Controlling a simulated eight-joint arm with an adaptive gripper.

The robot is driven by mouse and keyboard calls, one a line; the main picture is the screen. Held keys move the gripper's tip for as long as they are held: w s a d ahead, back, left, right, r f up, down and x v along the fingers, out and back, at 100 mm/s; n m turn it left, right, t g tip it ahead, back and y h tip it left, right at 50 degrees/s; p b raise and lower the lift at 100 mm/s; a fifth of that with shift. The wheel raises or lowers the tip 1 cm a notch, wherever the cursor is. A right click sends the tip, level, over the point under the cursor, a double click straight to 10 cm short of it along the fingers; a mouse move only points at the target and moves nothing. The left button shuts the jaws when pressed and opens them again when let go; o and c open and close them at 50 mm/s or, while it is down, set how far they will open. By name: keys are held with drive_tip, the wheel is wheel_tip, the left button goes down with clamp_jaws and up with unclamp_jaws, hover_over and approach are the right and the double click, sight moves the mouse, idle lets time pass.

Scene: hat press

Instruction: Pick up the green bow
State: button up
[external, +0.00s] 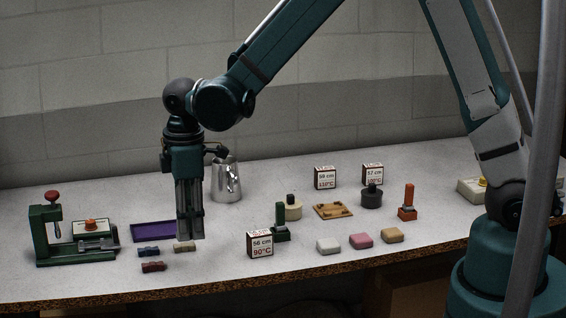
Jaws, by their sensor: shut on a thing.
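My gripper (190,236) points straight down over the left-middle of the table, just behind a row of small bows. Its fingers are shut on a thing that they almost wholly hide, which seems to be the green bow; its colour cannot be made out. A tan bow (184,247) lies just below the fingertips in the picture. A navy bow (148,252) and a dark red bow (153,267) lie to the left. No green bow shows loose on the table.
A purple tray (140,233) is left of my gripper, and a green press (48,240) stands further left. A metal jug (226,182) stands close behind. Label boxes (260,244), stamps (280,222) and pastel blocks (361,241) are to the right. The table's front edge (200,290) is near.

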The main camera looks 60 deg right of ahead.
drive_tip(key=shift+r, duration=1.4)
